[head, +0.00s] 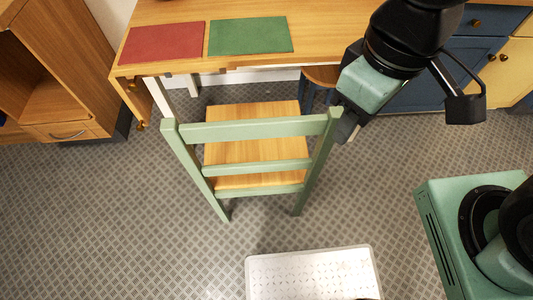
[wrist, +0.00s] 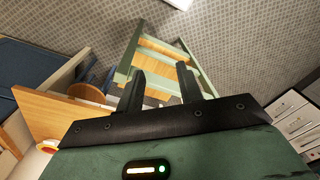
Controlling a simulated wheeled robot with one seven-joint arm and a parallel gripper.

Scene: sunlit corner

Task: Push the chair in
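The chair (head: 255,128) has a pale green frame and a light wood seat. It stands upright in the middle of the head view, its back towards me and its seat facing the wooden table (head: 340,22). The front of the seat is near the table edge, with some floor showing between. My gripper (head: 347,124) is at the right end of the chair's top rail; I cannot tell if it touches. In the wrist view, the two fingers (wrist: 160,70) are apart, with the chair (wrist: 128,52) beyond them. Nothing is clearly held between them.
A red mat (head: 163,42) and a green mat (head: 250,36) lie on the table. A wooden stool (head: 321,75) is partly under the table, right of the chair. A white perforated thing (head: 312,275) lies on the floor behind the chair. Open floor lies to the left.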

